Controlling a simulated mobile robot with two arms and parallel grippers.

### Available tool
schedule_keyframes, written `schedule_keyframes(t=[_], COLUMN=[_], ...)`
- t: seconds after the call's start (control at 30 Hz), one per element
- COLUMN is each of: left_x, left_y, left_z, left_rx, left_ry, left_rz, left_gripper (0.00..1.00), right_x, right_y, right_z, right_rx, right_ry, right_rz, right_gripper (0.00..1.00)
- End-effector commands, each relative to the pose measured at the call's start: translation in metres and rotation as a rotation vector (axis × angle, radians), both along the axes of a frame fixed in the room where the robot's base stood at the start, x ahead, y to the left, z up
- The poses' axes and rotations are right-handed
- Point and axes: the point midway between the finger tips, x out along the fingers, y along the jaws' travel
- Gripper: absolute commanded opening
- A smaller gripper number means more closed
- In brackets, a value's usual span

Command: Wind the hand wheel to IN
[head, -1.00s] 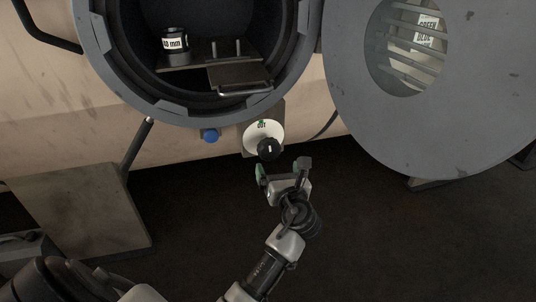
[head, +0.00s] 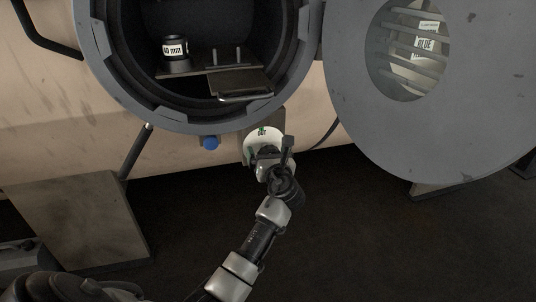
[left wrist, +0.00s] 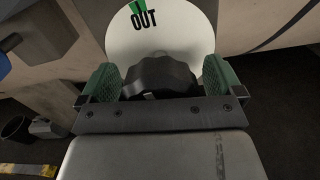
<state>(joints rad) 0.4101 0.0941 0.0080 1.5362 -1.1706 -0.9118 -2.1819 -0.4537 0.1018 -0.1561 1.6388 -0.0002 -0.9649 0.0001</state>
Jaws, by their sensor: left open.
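The hand wheel is a black knob (left wrist: 160,76) in front of a white round dial (left wrist: 128,40) with a green mark and the word OUT at its top. The dial (head: 262,135) also shows in the head view, below the round opening, with the knob mostly hidden by my gripper. My left gripper (left wrist: 160,88) is open, with its green-padded fingers on either side of the knob. Whether the pads touch the knob I cannot tell. My right gripper is not in view.
A blue knob (head: 210,142) sits left of the dial. The grey door (head: 440,130) stands open at the right.

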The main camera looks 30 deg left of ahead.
Motion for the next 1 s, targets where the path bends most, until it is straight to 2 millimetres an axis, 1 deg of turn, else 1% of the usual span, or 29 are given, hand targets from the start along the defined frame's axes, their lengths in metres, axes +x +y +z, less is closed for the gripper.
schedule_keyframes(t=[0.03, 0.07, 0.1, 0.37, 0.57, 0.73, 1.0], left_x=[0.000, 0.000, 0.000, 0.000, 0.000, 0.000, -0.001], left_y=[0.000, 0.000, 0.000, 0.000, -0.001, -0.001, 0.000], left_z=[0.000, 0.000, 0.000, 0.000, 0.000, 0.000, 0.000], left_rx=[0.000, 0.000, 0.000, 0.000, -0.008, -0.041, -0.163], left_ry=[0.000, 0.000, 0.000, 0.000, -0.008, -0.046, -0.189], left_rz=[0.000, 0.000, 0.000, 0.000, -0.001, -0.001, -0.001], left_gripper=[0.95, 0.92, 0.86, 0.46, 0.46, 0.46, 0.46], right_x=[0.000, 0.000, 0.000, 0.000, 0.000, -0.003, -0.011], right_y=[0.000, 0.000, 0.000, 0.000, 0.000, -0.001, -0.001], right_z=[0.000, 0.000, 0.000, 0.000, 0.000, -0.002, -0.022], right_rx=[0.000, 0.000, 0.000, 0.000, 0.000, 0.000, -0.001], right_ry=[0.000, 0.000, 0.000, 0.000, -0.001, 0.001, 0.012], right_rz=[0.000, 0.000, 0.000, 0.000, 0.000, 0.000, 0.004], right_gripper=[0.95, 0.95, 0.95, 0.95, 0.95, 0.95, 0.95])
